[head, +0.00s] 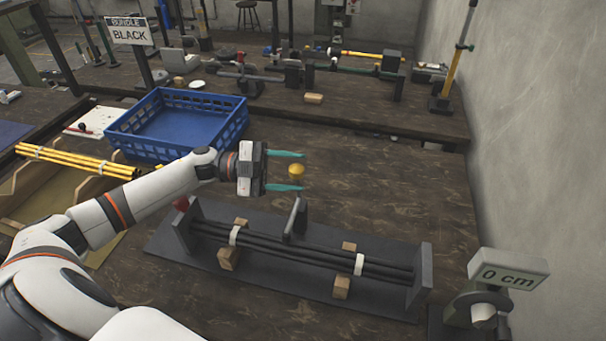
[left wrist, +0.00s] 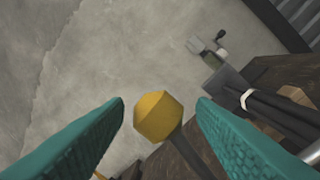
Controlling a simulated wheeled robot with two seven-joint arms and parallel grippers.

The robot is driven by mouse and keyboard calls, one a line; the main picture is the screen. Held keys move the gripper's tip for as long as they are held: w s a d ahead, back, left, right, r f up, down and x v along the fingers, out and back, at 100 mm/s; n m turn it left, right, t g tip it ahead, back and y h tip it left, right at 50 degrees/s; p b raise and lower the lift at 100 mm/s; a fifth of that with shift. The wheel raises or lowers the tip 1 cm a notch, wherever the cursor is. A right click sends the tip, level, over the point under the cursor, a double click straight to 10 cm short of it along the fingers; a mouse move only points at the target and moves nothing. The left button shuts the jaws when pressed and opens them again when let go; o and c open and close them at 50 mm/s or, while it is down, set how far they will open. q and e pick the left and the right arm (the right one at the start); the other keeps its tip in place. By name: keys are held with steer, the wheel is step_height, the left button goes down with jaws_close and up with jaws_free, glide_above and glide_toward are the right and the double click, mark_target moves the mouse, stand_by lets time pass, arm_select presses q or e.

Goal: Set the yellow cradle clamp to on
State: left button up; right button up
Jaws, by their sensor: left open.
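The yellow knob of the cradle clamp (head: 296,169) stands above the dark cradle (head: 170,238), over a grey upright arm (head: 295,217) at its middle. My left gripper (head: 302,171) is open, with its teal fingers one on each side of the knob. In the left wrist view the knob (left wrist: 158,116) on its dark stem shows between the two fingers, with gaps on both sides. Black rods (head: 315,252) lie in the cradle, with white bands around them. My right gripper is not in view.
A blue crate (head: 180,143) stands behind my left arm. Yellow rods (head: 75,160) lie at the left. A "0 cm" device (head: 508,272) stands at the front right, near the grey wall. A "BUNDLE BLACK" sign (head: 130,32) stands behind. The bench right of the gripper is clear.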

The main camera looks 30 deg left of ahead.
arm_select(q)
steer(key=b+v, duration=0.2)
steer(key=v, duration=0.7)
